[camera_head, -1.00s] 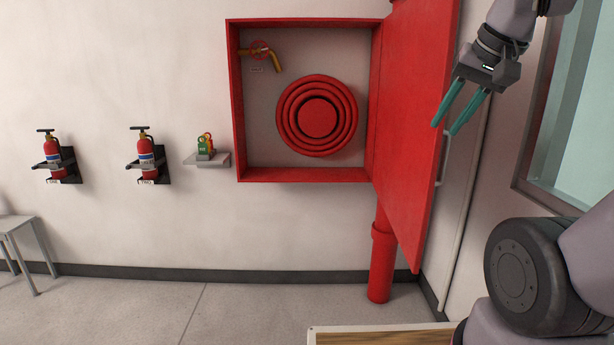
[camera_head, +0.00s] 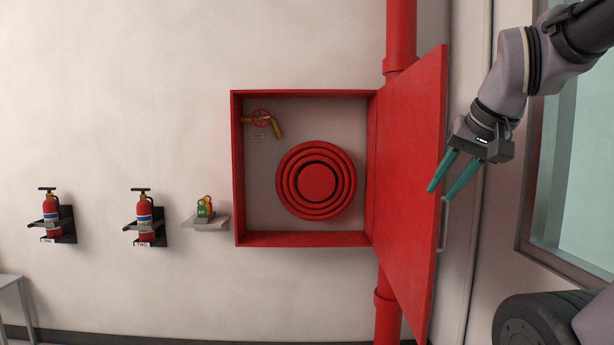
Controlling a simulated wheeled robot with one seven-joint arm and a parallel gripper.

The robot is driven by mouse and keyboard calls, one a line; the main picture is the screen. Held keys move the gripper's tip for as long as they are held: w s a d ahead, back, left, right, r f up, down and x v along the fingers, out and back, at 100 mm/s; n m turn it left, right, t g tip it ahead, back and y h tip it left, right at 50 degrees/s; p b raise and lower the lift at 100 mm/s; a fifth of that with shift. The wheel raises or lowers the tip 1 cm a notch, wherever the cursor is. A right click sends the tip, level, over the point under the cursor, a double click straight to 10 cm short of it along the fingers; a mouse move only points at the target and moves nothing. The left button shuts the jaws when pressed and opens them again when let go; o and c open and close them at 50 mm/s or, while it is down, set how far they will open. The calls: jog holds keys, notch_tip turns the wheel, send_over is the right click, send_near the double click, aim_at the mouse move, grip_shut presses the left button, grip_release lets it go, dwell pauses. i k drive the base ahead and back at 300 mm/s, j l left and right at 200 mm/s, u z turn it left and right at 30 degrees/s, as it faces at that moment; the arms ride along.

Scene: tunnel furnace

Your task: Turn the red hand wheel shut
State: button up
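The red hand wheel (camera_head: 261,118) sits on a brass valve (camera_head: 277,130) at the upper left inside the open red hose cabinet (camera_head: 236,170). A small label is below the valve. My gripper (camera_head: 446,192) is open and empty, with its teal fingers apart and pointing down and left. It is in front of the cabinet door's outer edge, near the door handle, well to the right of the wheel. Nothing hides the wheel.
The cabinet door (camera_head: 410,190) stands wide open between my gripper and the cabinet's inside. A coiled red hose (camera_head: 317,182) fills the cabinet's middle. A small shelf (camera_head: 206,223) and two fire extinguishers (camera_head: 52,216) (camera_head: 144,217) are on the wall to the left.

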aim_at(261, 118)
jog(key=u, duration=0.5)
jog(key=i, duration=1.65)
jog(key=i+j+z, duration=0.15)
jog(key=i+z, duration=0.3)
jog(key=i, duration=0.2)
